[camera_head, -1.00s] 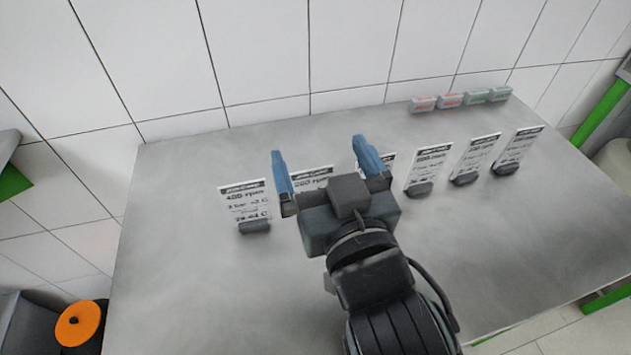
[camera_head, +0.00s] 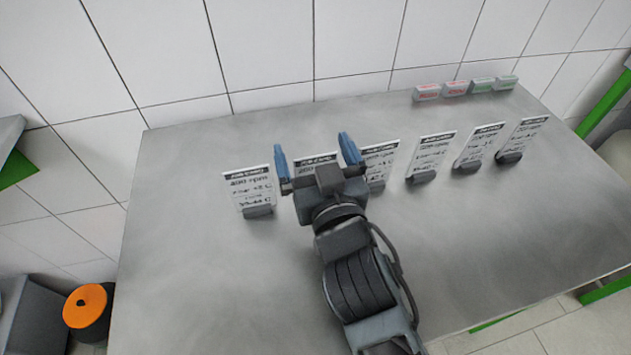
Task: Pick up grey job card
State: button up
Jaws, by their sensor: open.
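Several white job cards with dark headers stand in dark grey holders in a row on the metal table. The leftmost card (camera_head: 248,187), a third card (camera_head: 381,161) and three more to the right are visible. I cannot tell any card apart as the grey one by colour. My gripper (camera_head: 314,149) is open, its blue fingers on either side of the second card (camera_head: 314,162) from the left as seen in the picture. My gripper body hides that card's lower part and holder. I cannot tell whether the fingers touch it.
The table (camera_head: 203,283) is bare in front of the cards. Small red-marked blocks (camera_head: 427,92) and green-marked blocks (camera_head: 482,85) sit at its back right edge, near the tiled wall. An orange-topped black object (camera_head: 86,306) stands off the table's left side.

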jog(key=shift+w+a, duration=0.15)
jog(key=shift+w, duration=0.4)
jog(key=shift+c, duration=0.4)
jog(key=c, duration=1.2)
